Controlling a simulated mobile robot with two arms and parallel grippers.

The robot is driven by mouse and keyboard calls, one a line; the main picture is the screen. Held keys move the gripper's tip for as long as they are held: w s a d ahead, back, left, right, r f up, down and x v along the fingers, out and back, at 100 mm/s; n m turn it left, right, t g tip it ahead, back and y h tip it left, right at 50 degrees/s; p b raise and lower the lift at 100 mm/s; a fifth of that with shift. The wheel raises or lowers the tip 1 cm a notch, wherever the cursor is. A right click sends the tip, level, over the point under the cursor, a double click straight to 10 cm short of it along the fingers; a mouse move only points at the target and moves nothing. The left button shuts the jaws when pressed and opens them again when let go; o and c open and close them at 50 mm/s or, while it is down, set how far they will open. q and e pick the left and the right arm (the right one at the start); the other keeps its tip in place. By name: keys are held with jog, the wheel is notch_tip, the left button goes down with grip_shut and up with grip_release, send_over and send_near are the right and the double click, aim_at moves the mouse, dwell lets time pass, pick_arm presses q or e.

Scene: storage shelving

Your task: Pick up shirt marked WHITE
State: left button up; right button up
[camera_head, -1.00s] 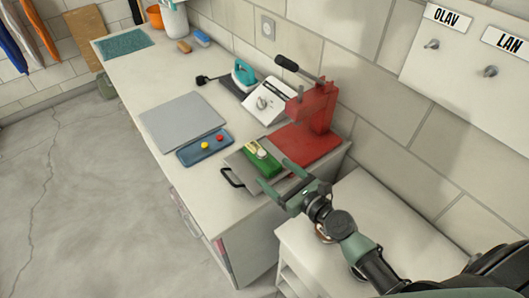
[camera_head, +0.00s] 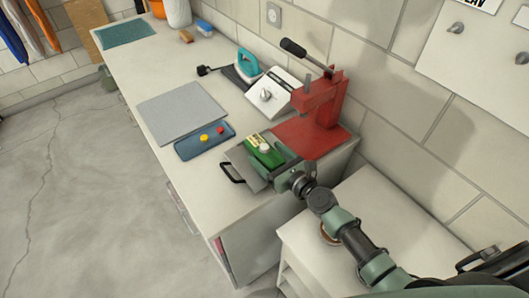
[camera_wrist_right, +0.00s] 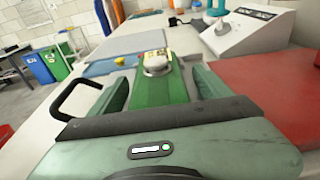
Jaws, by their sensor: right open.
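No shirt with a readable WHITE mark shows. At the far top left of the head view hang narrow blue (camera_head: 12,38) and orange-brown (camera_head: 42,27) items, cut by the frame; I cannot tell if they are shirts. My right gripper (camera_head: 271,161) is open over the near end of the bench. Its fingers lie on either side of a green block with a pale knob (camera_head: 264,150). In the right wrist view the block (camera_wrist_right: 160,85) sits between the spread fingers; I cannot tell whether they touch it. My left gripper is not in view.
The bench (camera_head: 195,195) holds a black-handled grey plate (camera_head: 241,168), blue tray (camera_head: 206,141), grey board (camera_head: 182,112), iron (camera_head: 247,66) and red lever press (camera_head: 318,110). A lower white cabinet (camera_head: 370,200) is under my arm. The floor at left (camera_head: 80,190) is clear.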

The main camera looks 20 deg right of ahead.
jog(key=shift+w+a, duration=0.1)
jog(key=shift+w, duration=0.2)
jog(key=shift+s, duration=0.1)
jog(key=c, duration=1.7)
jog(key=shift+r, duration=0.15)
